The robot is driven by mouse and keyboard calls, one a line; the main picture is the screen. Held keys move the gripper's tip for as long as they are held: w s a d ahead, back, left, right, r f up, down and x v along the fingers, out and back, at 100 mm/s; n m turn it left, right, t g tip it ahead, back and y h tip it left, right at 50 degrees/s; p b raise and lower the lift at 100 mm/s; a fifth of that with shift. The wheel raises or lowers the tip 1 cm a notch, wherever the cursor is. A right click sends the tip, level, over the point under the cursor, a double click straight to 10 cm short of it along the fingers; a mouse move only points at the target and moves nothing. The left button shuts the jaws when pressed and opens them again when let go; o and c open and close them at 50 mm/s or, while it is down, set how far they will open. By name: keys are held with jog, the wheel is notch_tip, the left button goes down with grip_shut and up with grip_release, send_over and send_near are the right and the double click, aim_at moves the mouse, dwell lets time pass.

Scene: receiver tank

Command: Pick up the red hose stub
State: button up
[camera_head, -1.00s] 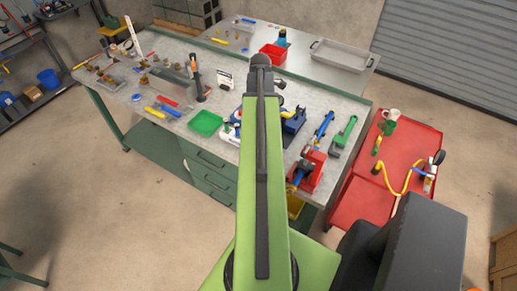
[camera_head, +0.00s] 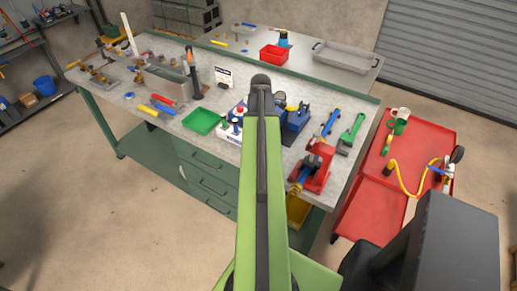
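A short red piece (camera_head: 163,99), which looks like the red hose stub, lies on the left part of the grey workbench top (camera_head: 225,150). It is small, so I cannot be sure what it is. A yellow piece (camera_head: 148,110) and a blue piece (camera_head: 166,108) lie beside it. My green arm reaches forward up the middle of the head view, over the bench front. Its dark rounded end is well to the right of the red piece. My gripper's fingers are hidden from this view.
A green tray (camera_head: 202,121) stands right of the red piece. A blue vise (camera_head: 296,118) and a red clamp-like tool (camera_head: 316,165) stand right of my arm. A red cart (camera_head: 378,205) with a yellow hose (camera_head: 402,182) stands at the right.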

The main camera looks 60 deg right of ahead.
jog(key=shift+f, duration=0.4)
grip_shut()
